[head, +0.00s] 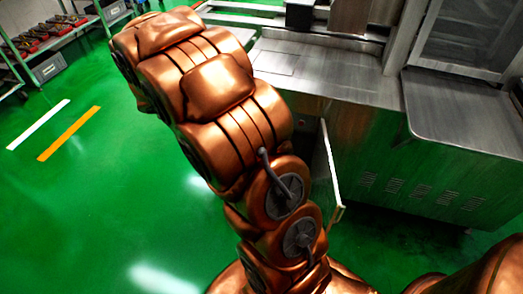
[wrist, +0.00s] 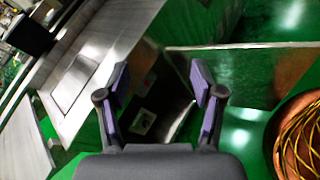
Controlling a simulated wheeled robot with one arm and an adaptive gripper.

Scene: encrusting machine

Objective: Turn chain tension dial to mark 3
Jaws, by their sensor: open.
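My gripper (wrist: 160,82) is open and empty in the wrist view, with purple pads on its two fingers. Beyond and between the fingers is the dark opening of a compartment in the steel machine (wrist: 92,62). A small pale square fitting with a dark centre (wrist: 143,121) shows inside it, low between the fingers. I cannot tell whether this is the chain tension dial, and no marks are legible. In the head view the steel machine (head: 340,72) stands beyond my arm. The compartment opening (head: 308,122) is partly hidden by my arm, and my gripper does not show there.
A thin door panel (head: 328,172) stands open beside the compartment. A vented steel cabinet (head: 440,165) is to its right. A rack (head: 50,38) holding several items stands at the far left. The green floor (head: 95,200) on the left is clear.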

